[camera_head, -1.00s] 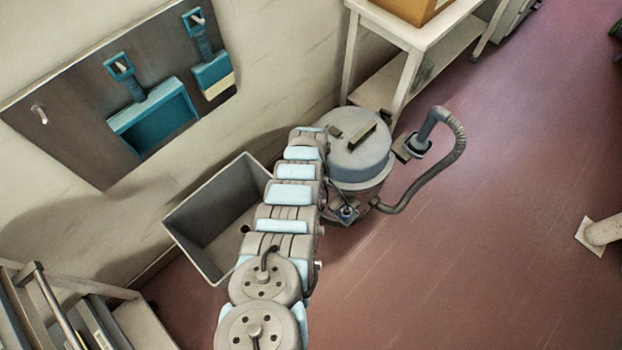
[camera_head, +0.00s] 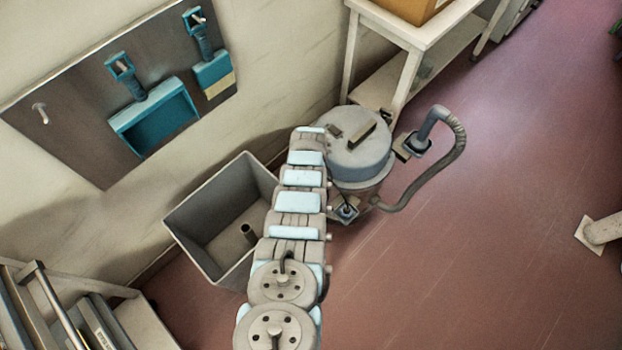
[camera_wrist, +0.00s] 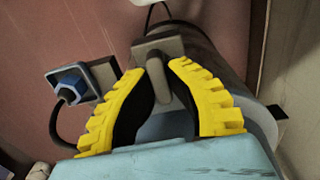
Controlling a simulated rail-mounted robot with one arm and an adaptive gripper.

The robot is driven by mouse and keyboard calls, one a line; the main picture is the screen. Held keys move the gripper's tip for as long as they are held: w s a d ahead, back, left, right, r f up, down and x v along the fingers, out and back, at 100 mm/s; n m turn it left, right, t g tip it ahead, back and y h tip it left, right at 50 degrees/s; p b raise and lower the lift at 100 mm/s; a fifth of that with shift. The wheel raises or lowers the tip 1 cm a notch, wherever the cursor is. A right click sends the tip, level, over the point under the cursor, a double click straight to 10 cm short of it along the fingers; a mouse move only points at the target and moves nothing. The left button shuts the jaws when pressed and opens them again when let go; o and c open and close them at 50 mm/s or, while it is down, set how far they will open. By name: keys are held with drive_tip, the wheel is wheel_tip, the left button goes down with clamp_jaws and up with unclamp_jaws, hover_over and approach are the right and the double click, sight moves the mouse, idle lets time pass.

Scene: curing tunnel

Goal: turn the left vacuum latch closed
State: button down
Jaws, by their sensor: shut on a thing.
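The grey vacuum drum (camera_head: 358,160) stands on the floor beside my arm in the head view. Its curved body also shows at the right in the wrist view (camera_wrist: 228,72). My gripper (camera_wrist: 157,66) has its yellow-ribbed fingers shut on the latch (camera_wrist: 158,82), a small grey handle in front of a square brown-grey plate on the drum. The handle stands nearly upright in the wrist picture. In the head view my arm hides the gripper and this latch.
A blue-and-grey fitting (camera_wrist: 70,87) with a black cable sits left of the fingers. A ribbed hose (camera_head: 455,150) loops off the drum's right side. A grey bin (camera_head: 190,225) stands left of my arm, a white table (camera_head: 450,35) behind. The floor at right is mostly clear.

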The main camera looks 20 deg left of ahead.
drive_tip(key=c, duration=1)
unclamp_jaws()
drive_tip(key=shift+c, duration=0.2)
drive_tip(key=shift+r, duration=0.25)
drive_tip(key=shift+w+r, duration=0.1)
drive_tip(key=shift+r, duration=3.35)
